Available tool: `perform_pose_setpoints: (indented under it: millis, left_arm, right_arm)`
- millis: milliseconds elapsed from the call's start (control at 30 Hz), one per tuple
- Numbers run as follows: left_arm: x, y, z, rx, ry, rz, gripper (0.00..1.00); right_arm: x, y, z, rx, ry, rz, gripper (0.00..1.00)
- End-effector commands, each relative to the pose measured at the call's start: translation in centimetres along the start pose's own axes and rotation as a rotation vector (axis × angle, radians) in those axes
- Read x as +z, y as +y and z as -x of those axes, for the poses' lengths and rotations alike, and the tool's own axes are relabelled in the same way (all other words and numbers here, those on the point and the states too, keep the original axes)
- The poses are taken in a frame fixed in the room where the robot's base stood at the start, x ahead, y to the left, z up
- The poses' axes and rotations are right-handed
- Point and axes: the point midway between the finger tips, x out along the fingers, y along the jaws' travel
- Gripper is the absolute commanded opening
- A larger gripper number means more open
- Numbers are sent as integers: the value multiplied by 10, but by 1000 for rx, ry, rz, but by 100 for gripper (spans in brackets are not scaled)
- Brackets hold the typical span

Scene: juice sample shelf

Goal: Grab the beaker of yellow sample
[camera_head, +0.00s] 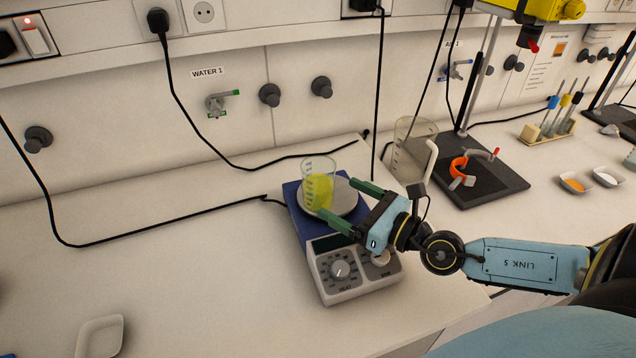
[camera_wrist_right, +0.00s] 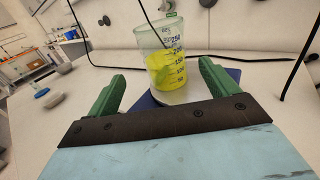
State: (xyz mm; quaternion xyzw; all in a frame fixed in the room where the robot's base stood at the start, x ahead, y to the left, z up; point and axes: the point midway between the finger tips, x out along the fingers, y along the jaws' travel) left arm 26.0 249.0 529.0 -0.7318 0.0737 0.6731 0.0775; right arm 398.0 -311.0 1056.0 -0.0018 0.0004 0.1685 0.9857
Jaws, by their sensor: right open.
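The beaker of yellow sample (camera_head: 318,186) is a clear graduated beaker with yellow liquid in its lower part. It stands upright on the round plate (camera_head: 347,203) of a blue and grey hotplate (camera_head: 337,268). My right gripper (camera_head: 344,202) is open, its green fingers pointing at the beaker from the right and front. In the right wrist view the beaker (camera_wrist_right: 168,65) stands just ahead, centred between the spread fingertips (camera_wrist_right: 162,75). I cannot tell whether a finger touches it. My left gripper is not in view.
Behind the hotplate is the wall with a water tap (camera_head: 218,103). A large clear pitcher (camera_head: 412,150) and a dark stand base (camera_head: 470,175) are to the right. A small white dish (camera_head: 100,337) lies at the front left. The bench left of the hotplate is mostly clear.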

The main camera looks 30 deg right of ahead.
Motion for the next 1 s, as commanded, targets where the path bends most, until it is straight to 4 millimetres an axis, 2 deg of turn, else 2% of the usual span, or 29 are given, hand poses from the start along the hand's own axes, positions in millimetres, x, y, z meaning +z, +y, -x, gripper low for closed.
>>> perform_pose_setpoints:
  millis: [200, 567, 800, 1000]
  left_arm:
    - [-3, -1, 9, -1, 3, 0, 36]
    - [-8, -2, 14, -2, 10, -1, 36]
    - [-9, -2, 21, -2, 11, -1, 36]
    - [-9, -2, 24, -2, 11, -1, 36]
  right_arm:
    - [3, 0, -28, -1, -5, -4, 86]
    - [2, -1, -48, 1, -4, -3, 86]
    - [3, -7, -79, 0, -5, -4, 86]
    - [1, -7, -93, 1, -2, -3, 86]
